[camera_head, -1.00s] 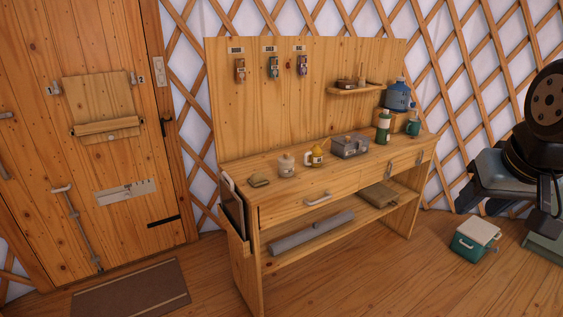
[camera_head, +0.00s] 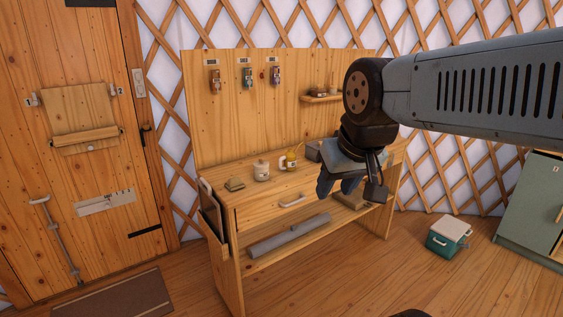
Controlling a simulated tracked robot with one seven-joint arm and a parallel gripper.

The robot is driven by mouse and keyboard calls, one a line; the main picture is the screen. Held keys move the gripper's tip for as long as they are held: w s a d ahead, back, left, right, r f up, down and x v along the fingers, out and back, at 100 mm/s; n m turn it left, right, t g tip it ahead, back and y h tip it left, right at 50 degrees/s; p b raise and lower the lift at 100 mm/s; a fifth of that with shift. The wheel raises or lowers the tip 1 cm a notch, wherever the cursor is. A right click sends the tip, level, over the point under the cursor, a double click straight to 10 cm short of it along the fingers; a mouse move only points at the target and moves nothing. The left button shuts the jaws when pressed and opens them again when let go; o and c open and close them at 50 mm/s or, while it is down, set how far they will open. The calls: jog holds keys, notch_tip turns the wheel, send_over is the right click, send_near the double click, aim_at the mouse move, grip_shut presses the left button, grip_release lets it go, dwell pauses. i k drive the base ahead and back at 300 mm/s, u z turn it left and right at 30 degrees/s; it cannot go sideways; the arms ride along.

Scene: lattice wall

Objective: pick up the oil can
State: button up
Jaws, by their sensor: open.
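A small yellow can with a pale handle and a thin spout, which looks like the oil can (camera_head: 290,161), stands upright on the wooden workbench (camera_head: 262,199). It is right of a cream lidded pot (camera_head: 261,170). My gripper (camera_head: 338,189) hangs in front of the bench, to the right of the yellow can and nearer the camera. Its dark fingers point down, open and empty, apart from the can. My arm hides the right part of the benchtop.
A tan block (camera_head: 235,184) lies left of the pot, and a grey box (camera_head: 314,150) is partly hidden behind my gripper. A grey roll (camera_head: 290,234) lies on the lower shelf. A green cooler (camera_head: 447,236) stands on the floor at right. The floor in front is clear.

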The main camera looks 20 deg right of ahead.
aim_at(290, 157)
jog(key=u, duration=0.4)
jog(key=i, duration=1)
jog(key=z, duration=0.45)
